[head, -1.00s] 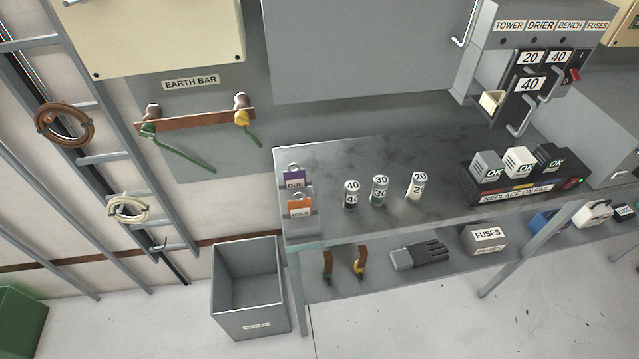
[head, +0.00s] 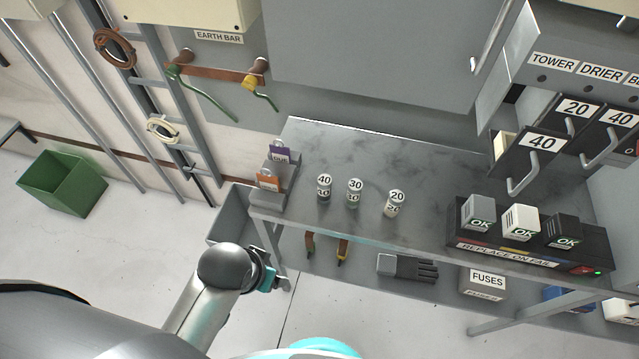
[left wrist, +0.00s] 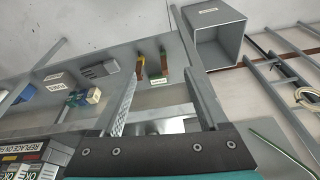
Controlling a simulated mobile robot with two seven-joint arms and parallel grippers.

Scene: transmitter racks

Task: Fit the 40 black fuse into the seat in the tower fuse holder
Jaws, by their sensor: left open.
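The 40 fuse with a dark band (head: 324,188) stands upright on the grey bench, at the left of a row of fuses. The tower fuse holder (head: 528,158), a black front marked 40 with a grey handle, juts out below the TOWER label at the right. A cream part (head: 502,146) shows at its left side; I cannot see its seat. My left gripper (head: 274,276) is low, beside the bench's front left corner, away from the fuse. The left wrist view shows its two fingers (left wrist: 165,108) apart and empty. My right gripper is not in view.
A 30 fuse (head: 354,192) and a 20 fuse (head: 396,204) stand nearby. The tag holder (head: 286,180) is at the bench's left end. A tester (head: 520,250) with three blocks is at the right. A grey bin (head: 228,215) stands left of the bench (head: 330,140).

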